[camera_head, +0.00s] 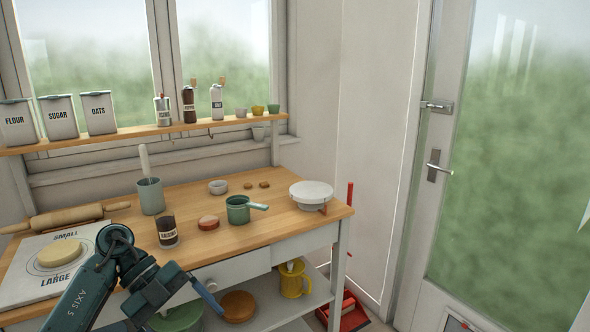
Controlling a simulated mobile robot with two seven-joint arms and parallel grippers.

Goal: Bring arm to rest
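My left arm comes in from the bottom left, a dark teal arm with a round joint in front of the wooden worktop (285,225). The far end of my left arm (160,288) hangs at the worktop's front edge, by the drawer. Its fingertips cannot be made out clearly, and nothing is plainly seen held in them. A slim blue-grey piece beside it points down to the right; I cannot tell whether it is part of the gripper. My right arm and gripper are not in view.
Near the arm are a white board (25,285) with a round yellow piece, a rolling pin (68,217) and a dark jar (167,232). A green saucepan (238,209) and white dish (311,193) stand further right. A yellow jug (293,280) is on the lower shelf.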

